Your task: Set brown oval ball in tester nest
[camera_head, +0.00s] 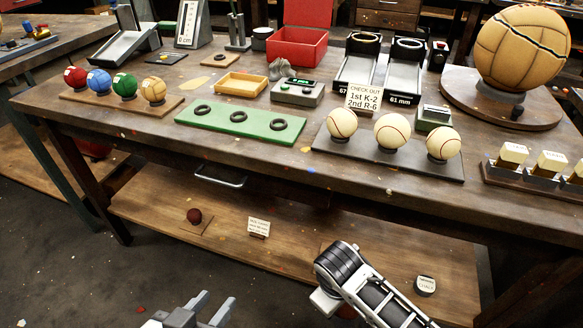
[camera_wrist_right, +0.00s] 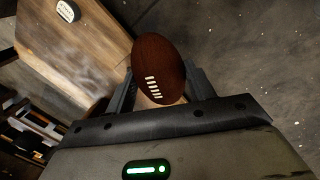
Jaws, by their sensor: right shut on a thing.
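The brown oval ball (camera_wrist_right: 160,68), with white laces, is between the fingers of my right gripper (camera_wrist_right: 163,92) in the right wrist view. The right gripper is shut on it, over the floor beside a wooden board. My left gripper (camera_head: 214,307) is at the bottom edge of the head view, low in front of the table, fingers apart and empty.
The table (camera_head: 270,160) holds a green board with black rings (camera_head: 240,121), cream balls on a dark board (camera_head: 392,131), coloured balls (camera_head: 124,85), an open red box (camera_head: 296,48) and a large ball (camera_head: 522,48).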

